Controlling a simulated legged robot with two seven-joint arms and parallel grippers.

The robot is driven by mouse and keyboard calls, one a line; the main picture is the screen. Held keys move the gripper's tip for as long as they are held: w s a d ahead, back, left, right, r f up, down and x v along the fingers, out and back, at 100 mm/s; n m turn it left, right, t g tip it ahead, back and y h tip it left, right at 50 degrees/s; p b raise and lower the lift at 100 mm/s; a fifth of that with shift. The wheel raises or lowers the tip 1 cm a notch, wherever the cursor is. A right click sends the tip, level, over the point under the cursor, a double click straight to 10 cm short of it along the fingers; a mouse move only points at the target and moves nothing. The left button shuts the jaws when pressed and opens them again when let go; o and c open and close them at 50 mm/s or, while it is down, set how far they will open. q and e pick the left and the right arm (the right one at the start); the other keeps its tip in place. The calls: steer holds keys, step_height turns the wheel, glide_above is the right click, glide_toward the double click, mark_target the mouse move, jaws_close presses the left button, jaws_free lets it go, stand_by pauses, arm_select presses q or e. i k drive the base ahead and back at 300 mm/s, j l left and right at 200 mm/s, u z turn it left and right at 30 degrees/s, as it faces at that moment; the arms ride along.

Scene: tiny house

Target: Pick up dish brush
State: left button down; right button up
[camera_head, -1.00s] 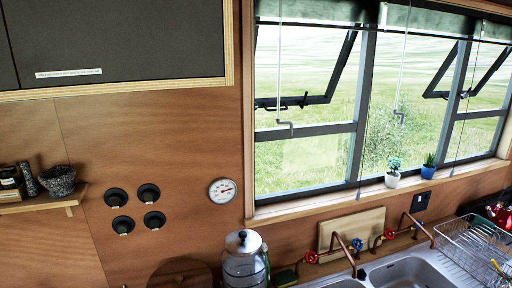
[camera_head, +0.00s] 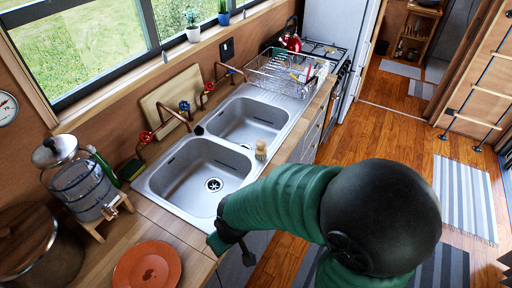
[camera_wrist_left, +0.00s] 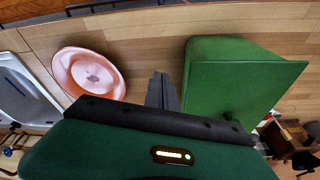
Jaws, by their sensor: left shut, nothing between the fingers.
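A small round dish brush (camera_head: 261,150) with a pale wooden top stands on the sink's right front edge in the head view. My right arm reaches in from the lower right. Its gripper (camera_head: 236,247) hangs by the counter's front edge, below and left of the brush and apart from it; its jaw state is unclear. My left gripper (camera_wrist_left: 162,92) is outside the head view. In the left wrist view it is shut and empty above the counter, between a pinkish plate and a green block-shaped object. The brush is not visible there.
The double sink (camera_head: 195,176) lies behind the right gripper. An orange plate (camera_head: 147,268) sits on the counter, left of it. A glass dispenser (camera_head: 80,180) stands farther left. A dish rack (camera_head: 285,72) is at the back. The green object (camera_wrist_left: 240,85) is close to the left gripper.

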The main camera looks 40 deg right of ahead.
mark_target(261, 149)
steer(key=i+l+u, duration=0.1)
steer(key=l+u, duration=0.15)
steer(key=l, duration=0.5)
steer(key=l+u, duration=0.25)
steer(key=l, duration=0.45)
steer(key=l+u, duration=0.3)
steer(key=l, duration=0.45)
steer(key=k+l+u, duration=0.25)
steer(key=l, duration=0.45)
steer(key=i, duration=0.05)
